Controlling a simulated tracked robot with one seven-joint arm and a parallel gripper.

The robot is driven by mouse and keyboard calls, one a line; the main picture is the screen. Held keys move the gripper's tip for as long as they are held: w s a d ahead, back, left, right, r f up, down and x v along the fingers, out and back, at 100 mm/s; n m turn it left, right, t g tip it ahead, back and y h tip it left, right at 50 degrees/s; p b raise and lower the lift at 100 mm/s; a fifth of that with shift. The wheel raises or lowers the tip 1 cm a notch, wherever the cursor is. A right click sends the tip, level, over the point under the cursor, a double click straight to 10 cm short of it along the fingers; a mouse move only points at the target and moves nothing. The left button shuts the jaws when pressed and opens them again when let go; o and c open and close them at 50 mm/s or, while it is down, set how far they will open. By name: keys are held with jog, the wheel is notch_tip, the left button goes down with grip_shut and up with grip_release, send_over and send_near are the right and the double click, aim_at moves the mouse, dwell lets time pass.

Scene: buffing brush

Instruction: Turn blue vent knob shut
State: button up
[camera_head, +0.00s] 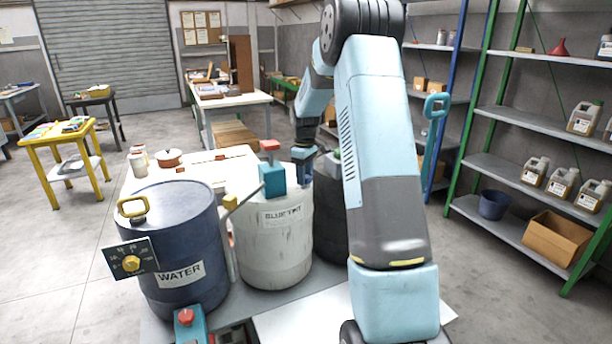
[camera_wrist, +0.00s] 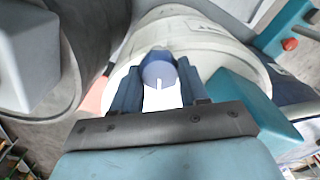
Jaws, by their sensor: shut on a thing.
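A white drum (camera_head: 270,245) with a label that seems to read "BLUE TINT" stands at the middle of the bench. My gripper (camera_head: 303,158) is over the right part of its top. In the wrist view the blue vent knob (camera_wrist: 159,72) is round with a white line mark, and sits on the pale drum (camera_wrist: 185,28). The two fingers of my gripper (camera_wrist: 160,64) stand on either side of the knob and are shut on it. In the head view the knob is hidden behind the fingers.
A teal block with a red top (camera_head: 271,175) stands on the drum close left of my gripper. A blue WATER drum (camera_head: 185,235) with a yellow dial stands to the left. A dark drum (camera_head: 328,225) is close on the right, partly behind my arm.

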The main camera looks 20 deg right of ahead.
jog(key=shift+w+r+m, duration=0.1)
jog(key=shift+w+m, duration=0.05)
jog(key=shift+m, duration=0.95)
jog(key=shift+w+r+m, duration=0.1)
jog(key=shift+m, duration=1)
jog(key=o, duration=1.1)
jog(key=shift+s+f, duration=0.1)
jog(key=shift+f, duration=0.05)
jog(key=shift+c, duration=0.2)
notch_tip(320, 180, up, 14)
jog(key=shift+f, duration=0.15)
